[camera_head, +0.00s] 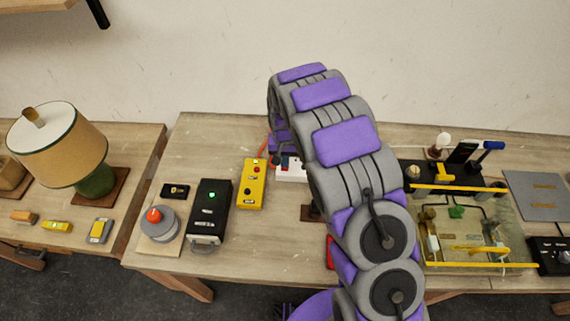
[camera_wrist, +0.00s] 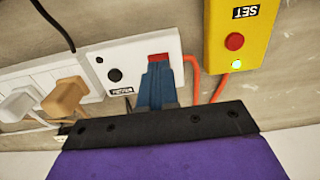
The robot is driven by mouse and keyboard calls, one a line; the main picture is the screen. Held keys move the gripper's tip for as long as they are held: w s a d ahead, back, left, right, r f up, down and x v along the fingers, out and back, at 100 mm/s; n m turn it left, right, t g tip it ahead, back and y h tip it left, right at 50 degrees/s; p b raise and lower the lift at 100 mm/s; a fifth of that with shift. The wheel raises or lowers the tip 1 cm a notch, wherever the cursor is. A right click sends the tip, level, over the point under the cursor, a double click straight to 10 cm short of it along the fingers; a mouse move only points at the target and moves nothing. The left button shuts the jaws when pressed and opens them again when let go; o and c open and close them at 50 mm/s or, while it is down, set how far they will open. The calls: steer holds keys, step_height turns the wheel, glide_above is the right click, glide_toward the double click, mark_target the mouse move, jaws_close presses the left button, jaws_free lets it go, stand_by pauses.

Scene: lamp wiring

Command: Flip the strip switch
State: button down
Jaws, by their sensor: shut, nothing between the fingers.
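The white power strip (camera_wrist: 50,88) lies on the table, with a red switch (camera_wrist: 158,57) and a round black button (camera_wrist: 114,75) on its end section in the wrist view. In the head view only a small part of the strip (camera_head: 290,174) shows; my arm hides the rest. My gripper (camera_wrist: 156,70) is shut and empty, its blue-grey fingertips right at the red switch's edge and covering part of it. I cannot tell whether they touch it. Two plugs, one white (camera_wrist: 18,104) and one tan (camera_wrist: 64,97), sit in the strip's sockets.
A yellow box (camera_head: 251,184) with a red button stands beside the strip. Orange cable (camera_wrist: 194,64) runs between them. A black box (camera_head: 209,209) and a red-topped grey button (camera_head: 157,220) stand further left. A wired board (camera_head: 470,235) lies to the right.

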steer(key=shift+f, duration=0.75)
stand_by(0.3)
steer(key=shift+r, duration=0.65)
steer(key=shift+r+p, duration=0.85)
steer(key=shift+r, duration=2.05)
